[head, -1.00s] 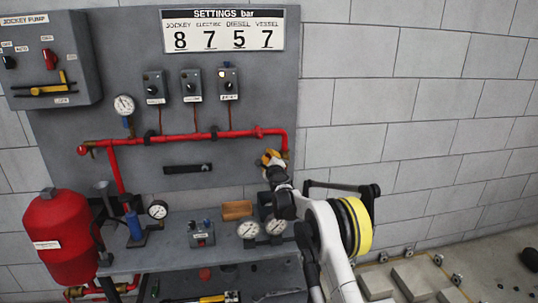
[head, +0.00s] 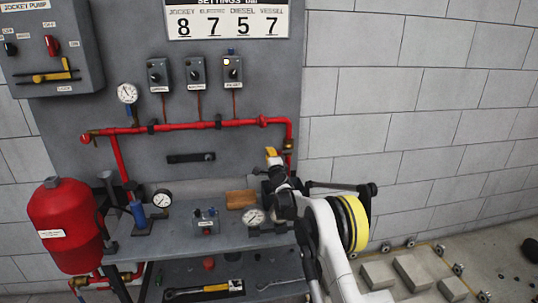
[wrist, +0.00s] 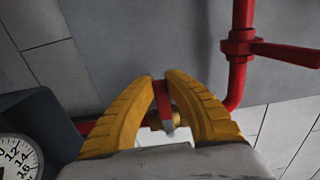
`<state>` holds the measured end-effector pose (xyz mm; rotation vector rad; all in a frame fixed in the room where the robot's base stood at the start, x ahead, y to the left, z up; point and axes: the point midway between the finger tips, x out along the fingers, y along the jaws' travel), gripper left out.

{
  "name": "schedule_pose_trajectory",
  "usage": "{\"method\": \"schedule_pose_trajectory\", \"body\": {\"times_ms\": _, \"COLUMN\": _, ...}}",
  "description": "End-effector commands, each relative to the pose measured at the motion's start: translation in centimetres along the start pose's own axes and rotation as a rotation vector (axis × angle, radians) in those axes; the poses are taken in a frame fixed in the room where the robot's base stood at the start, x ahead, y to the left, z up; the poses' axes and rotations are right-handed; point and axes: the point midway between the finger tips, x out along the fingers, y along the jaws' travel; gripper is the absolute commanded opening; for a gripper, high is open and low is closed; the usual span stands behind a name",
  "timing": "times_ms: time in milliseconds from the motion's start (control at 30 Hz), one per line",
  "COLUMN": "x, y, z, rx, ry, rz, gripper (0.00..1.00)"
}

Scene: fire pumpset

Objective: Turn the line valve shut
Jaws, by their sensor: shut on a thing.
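The line valve shows in the wrist view as a brass body (wrist: 155,121) on a red pipe, with a short red lever (wrist: 163,98). My gripper (wrist: 166,88) has its two yellow ribbed fingers on either side of this lever and is shut on it. The lever's pale end points toward the wrist. In the head view my gripper (head: 273,154) is just left of the lower right end of the red pipe (head: 235,124).
A second red handle (wrist: 285,50) sticks out from the vertical pipe right of my fingers. A pressure gauge (wrist: 18,157) is at lower left in the wrist view. The shelf (head: 180,237) below holds gauges and a wooden block (head: 240,199). Concrete blocks (head: 412,270) lie on the floor at right.

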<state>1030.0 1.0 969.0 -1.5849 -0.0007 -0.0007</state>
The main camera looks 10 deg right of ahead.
Motion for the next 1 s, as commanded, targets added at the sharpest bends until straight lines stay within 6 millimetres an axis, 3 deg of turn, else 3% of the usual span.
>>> {"method": "schedule_pose_trajectory", "body": {"times_ms": 300, "x": 0.0, "y": 0.1, "z": 0.1, "rx": -0.002, "ry": -0.002, "rz": 0.001, "gripper": 0.00}}
{"method": "schedule_pose_trajectory", "body": {"times_ms": 333, "x": 0.0, "y": 0.1, "z": 0.1, "rx": -0.002, "ry": -0.002, "rz": 0.001, "gripper": 0.17}}
{"method": "schedule_pose_trajectory", "body": {"times_ms": 400, "x": 0.0, "y": 0.1, "z": 0.1, "rx": -0.002, "ry": -0.002, "rz": 0.001, "gripper": 0.39}}
{"method": "schedule_pose_trajectory", "body": {"times_ms": 767, "x": -0.3, "y": 0.1, "z": 0.0, "rx": -0.001, "ry": -0.001, "rz": 0.000, "gripper": 0.39}}
{"method": "schedule_pose_trajectory", "body": {"times_ms": 867, "x": -1.4, "y": 0.0, "z": 0.0, "rx": 0.000, "ry": 0.000, "rz": 0.000, "gripper": 0.39}}
{"method": "schedule_pose_trajectory", "body": {"times_ms": 1000, "x": -4.3, "y": 0.0, "z": 0.0, "rx": -0.001, "ry": -0.001, "rz": 0.000, "gripper": 0.39}}
